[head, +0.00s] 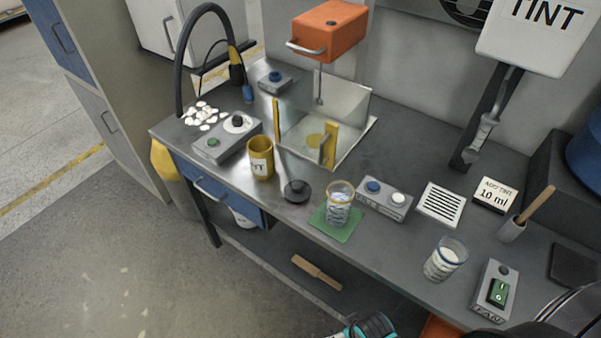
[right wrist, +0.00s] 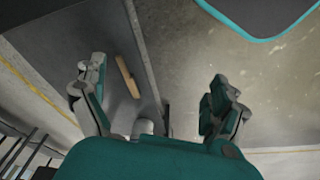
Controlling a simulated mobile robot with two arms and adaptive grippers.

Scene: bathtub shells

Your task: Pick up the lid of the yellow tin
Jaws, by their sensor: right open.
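The yellow tin (head: 260,158) stands upright on the grey bench in the head view, left of the middle, with its top uncovered. A dark round lid with a knob (head: 296,191) lies flat on the bench just right of the tin, near the front edge. My right gripper (right wrist: 158,66) is open and empty in the right wrist view, its two teal-padded fingers well apart. Neither tin nor lid can be made out in that view. A teal part of my right arm shows at the bottom edge of the head view, away from the lid. My left gripper is not in view.
A glass (head: 339,206) stands on a green mat (head: 334,226) right of the lid.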

